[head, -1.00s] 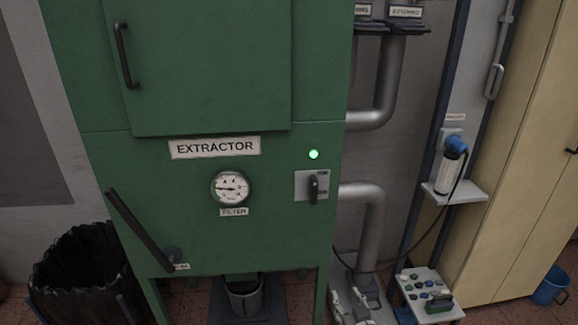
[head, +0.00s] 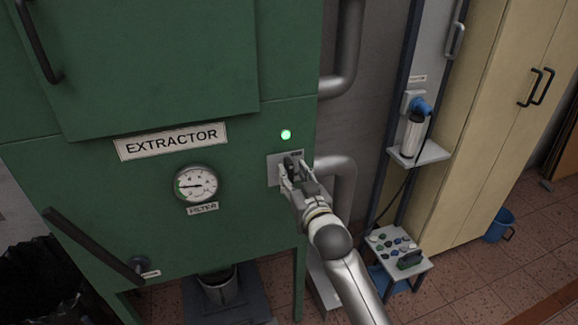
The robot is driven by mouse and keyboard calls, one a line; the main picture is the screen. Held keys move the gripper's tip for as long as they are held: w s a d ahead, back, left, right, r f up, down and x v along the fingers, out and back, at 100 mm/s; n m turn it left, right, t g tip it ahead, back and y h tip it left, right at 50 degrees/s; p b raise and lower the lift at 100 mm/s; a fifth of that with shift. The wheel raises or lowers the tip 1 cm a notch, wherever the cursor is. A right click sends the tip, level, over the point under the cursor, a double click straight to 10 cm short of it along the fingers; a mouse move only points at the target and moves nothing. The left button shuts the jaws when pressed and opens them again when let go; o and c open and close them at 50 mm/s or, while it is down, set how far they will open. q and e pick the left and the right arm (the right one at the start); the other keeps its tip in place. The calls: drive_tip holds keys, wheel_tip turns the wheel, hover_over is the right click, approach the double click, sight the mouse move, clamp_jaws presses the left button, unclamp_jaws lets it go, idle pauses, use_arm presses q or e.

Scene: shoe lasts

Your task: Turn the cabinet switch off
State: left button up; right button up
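The green extractor cabinet (head: 130,95) fills the left of the head view. Its switch (head: 289,160) is a dark handle on a grey plate, right of the filter gauge. The green lamp (head: 286,134) above it is lit. My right gripper (head: 293,170) is at the switch plate, its two fingertips apart on either side of the dark handle. Whether they touch the handle is not clear. The gripper hides the lower part of the plate and handle. My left gripper is not in view.
A round gauge (head: 196,184) and a slanted dark lever (head: 95,245) are on the cabinet front. Grey pipes (head: 345,60) run beside it. A wall shelf (head: 420,154) holds a blue-topped canister. A small table (head: 395,252) with several small items stands below.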

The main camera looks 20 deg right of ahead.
sight(291, 170)
drive_tip(key=shift+w, duration=1.75)
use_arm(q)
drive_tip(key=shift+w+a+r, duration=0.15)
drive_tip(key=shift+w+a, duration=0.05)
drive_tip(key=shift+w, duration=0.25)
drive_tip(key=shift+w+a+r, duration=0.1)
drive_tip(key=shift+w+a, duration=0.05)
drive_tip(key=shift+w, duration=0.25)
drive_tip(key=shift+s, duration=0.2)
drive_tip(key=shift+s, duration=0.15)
use_arm(e)
clamp_jaws()
